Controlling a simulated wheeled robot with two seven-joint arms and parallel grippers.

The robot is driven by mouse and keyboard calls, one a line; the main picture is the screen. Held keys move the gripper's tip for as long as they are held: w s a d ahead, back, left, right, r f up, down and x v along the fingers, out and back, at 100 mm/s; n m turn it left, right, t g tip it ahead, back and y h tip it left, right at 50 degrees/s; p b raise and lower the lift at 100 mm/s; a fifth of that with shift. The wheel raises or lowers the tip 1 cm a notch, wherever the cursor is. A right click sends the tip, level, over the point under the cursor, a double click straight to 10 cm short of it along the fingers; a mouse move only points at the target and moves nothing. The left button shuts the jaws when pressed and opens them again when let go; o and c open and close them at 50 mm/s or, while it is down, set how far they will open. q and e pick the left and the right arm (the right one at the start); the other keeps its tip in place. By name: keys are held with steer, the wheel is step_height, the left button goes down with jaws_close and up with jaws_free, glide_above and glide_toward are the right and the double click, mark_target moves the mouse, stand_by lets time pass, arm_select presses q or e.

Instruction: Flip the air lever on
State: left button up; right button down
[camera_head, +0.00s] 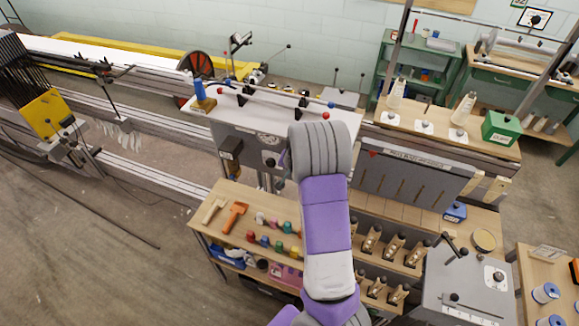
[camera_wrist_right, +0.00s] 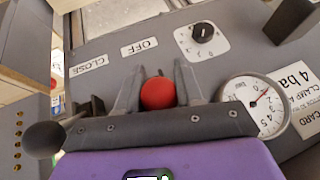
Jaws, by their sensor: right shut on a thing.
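The air lever's round red knob (camera_wrist_right: 158,93) shows in the right wrist view, between the fingers of my right gripper (camera_wrist_right: 158,72). The gripper is shut on it, with one finger at each side. The lever's shaft is hidden behind the knob. An OFF label (camera_wrist_right: 139,47) and a CLOSE label (camera_wrist_right: 88,66) lie on the grey panel (camera_wrist_right: 108,25) beyond the fingertips. In the head view my right arm reaches up to the machine front and hides the gripper and the lever. My left gripper is in neither view.
A pressure gauge (camera_wrist_right: 257,105) sits right of the gripper, and a black dial (camera_wrist_right: 203,33) beyond it. A black ball knob (camera_wrist_right: 44,138) stands close at the left. In the head view, a bench (camera_head: 212,228) with tools and coloured pieces lies left of my arm.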

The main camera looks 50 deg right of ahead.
steer(key=shift+d+r, duration=0.1)
steer(key=c, duration=0.8)
jaws_free()
steer(key=shift+o, duration=0.2)
steer(key=p+v, duration=0.4)
steer(key=v, duration=0.8)
